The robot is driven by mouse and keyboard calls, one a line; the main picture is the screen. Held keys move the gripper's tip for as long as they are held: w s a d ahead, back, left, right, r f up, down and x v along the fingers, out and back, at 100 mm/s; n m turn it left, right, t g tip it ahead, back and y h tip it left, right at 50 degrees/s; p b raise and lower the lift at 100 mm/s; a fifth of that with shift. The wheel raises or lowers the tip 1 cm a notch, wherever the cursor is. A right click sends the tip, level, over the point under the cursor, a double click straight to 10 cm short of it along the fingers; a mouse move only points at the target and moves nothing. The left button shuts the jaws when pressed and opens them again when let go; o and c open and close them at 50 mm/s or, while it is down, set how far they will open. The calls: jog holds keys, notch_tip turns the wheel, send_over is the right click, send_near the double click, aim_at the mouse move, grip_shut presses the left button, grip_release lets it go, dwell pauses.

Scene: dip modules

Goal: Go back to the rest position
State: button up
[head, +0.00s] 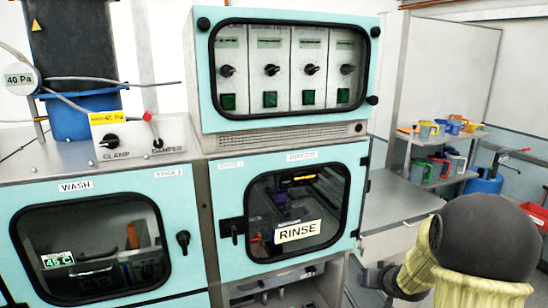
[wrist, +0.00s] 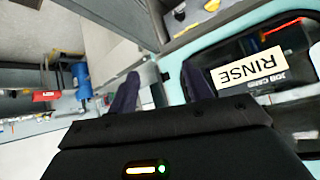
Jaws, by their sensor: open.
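My gripper (wrist: 162,85) shows in the wrist view with its two dark fingers apart and nothing between them. Its fingers point toward the front of the teal cabinet and the floor beside it. In the head view, my arm with a dark round joint and pale yellow sections fills the lower right, in front of the side bench. My gripper's fingers cannot be made out clearly there. The rinse door (head: 358,190) is shut, with a RINSE label (head: 298,231) on its window. The same label shows upside down in the wrist view (wrist: 245,72).
The wash door (head: 75,190) is shut at the left. A control panel (head: 290,70) with knobs and green buttons sits above the rinse door. A metal side bench (head: 395,200) stands to the right. Beyond are shelves with coloured jugs (head: 428,130) and a blue cylinder (head: 485,185).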

jog(key=s+a+f+g+b, duration=0.1)
jog(key=s+a+g, duration=0.1)
jog(key=s+a, duration=0.2)
jog(key=s+a+f+n+g+b, duration=0.1)
jog(key=s+a, duration=0.3)
jog(key=s, duration=0.7)
jog(key=s+a+f+g+b, duration=0.1)
jog(key=s+a+f+g, duration=0.1)
jog(key=s, duration=0.5)
jog(key=shift+s+a+f+n+g+b, duration=0.3)
jog(key=shift+a+g, duration=0.6)
jog(key=shift+a, duration=0.1)
jog(key=shift+w, duration=0.1)
jog(key=c, duration=0.3)
